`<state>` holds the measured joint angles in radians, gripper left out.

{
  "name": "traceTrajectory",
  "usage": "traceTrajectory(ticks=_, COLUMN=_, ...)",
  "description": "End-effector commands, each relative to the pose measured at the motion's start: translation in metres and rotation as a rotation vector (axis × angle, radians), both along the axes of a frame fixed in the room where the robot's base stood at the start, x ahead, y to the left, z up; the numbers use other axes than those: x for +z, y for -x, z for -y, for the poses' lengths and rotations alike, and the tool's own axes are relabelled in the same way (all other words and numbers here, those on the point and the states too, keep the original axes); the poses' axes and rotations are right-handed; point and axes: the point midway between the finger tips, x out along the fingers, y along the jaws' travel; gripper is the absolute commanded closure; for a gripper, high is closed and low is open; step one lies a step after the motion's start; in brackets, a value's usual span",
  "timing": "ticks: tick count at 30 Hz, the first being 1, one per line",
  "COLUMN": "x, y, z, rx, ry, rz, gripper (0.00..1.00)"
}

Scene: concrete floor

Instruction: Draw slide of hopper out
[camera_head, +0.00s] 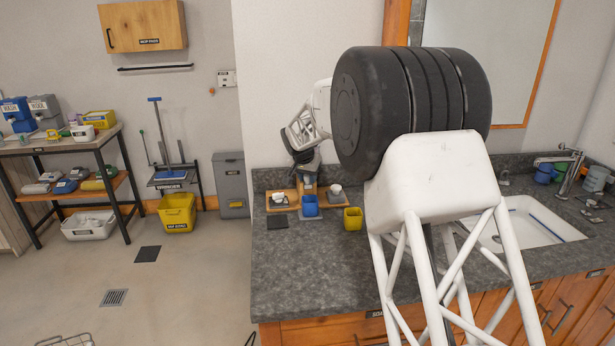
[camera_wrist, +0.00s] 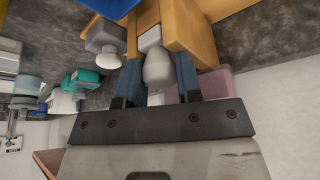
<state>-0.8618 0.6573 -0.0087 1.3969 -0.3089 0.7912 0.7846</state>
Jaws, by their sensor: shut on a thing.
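The hopper stand is a light wooden fixture (camera_head: 282,207) at the back of the dark counter in the head view, with a wooden post (camera_wrist: 195,32) in the wrist view. A pale rounded knob (camera_wrist: 157,68), seemingly the slide's handle, sits between the blue fingers of my gripper (camera_wrist: 158,72). My gripper is shut on this knob. In the head view my gripper (camera_head: 307,180) comes down on the stand from above and hides its upper middle. A blue bin (camera_head: 310,206) stands at the front middle of the stand. How far the slide is out cannot be told.
Two small whitish cups (camera_head: 335,191) sit on the stand's sides. A sink (camera_head: 530,222) is at the right. The front left counter is clear.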

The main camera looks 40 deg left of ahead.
Motion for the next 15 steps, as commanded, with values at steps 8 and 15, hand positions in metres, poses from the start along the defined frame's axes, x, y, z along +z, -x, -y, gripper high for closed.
traceTrajectory(ticks=8, x=0.001, y=0.015, z=0.015, rx=0.0, ry=0.0, rz=0.0, gripper=1.0)
traceTrajectory(ticks=15, x=0.001, y=0.03, z=0.029, rx=0.001, ry=-0.001, rz=0.0, gripper=1.0)
